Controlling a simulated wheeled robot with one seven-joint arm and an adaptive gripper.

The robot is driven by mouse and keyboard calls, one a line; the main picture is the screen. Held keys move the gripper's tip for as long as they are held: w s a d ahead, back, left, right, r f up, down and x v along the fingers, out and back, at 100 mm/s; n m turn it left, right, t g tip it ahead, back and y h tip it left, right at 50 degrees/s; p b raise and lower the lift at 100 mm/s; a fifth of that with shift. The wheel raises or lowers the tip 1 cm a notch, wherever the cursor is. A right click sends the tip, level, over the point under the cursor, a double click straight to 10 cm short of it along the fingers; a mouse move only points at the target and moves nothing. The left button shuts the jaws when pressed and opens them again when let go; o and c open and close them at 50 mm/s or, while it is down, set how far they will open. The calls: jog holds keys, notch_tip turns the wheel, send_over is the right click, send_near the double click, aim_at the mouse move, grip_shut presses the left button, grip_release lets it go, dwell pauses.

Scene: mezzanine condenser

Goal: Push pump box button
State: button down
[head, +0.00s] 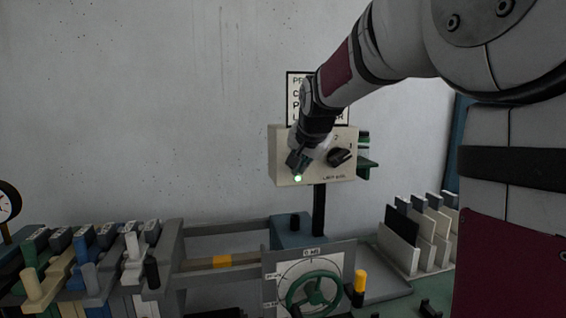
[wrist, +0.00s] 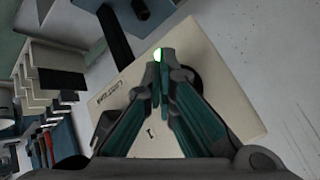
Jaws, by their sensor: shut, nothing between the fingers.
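The pump box (head: 314,174) is a cream box on a dark post in front of the wall. My gripper (head: 296,162) is shut and empty at the box's left front, just above the green light. I cannot tell whether the tips touch the box. No separate button shows clearly; the fingers hide part of the face.
A sign (head: 292,98) stands behind the box. Below are a green handwheel (head: 313,291) on a dial plate and a yellow-topped post (head: 360,282). Several levers (head: 90,275) stand at left, and a rack of upright plates (head: 415,235) at right. The wall behind is bare.

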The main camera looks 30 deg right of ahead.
jog(key=shift+w+d, duration=0.1)
jog(key=shift+w, duration=0.3)
jog(key=shift+s, duration=0.15)
dwell(0.4)
jog(key=shift+s+a, duration=0.3)
jog(key=shift+s, duration=0.65)
jog(key=s+p, duration=0.1)
jog(key=s, duration=0.1)
jog(key=s+a, duration=0.1)
jog(key=s+p, duration=0.1)
jog(key=s, duration=0.1)
jog(key=shift+s+a+p, duration=0.35)
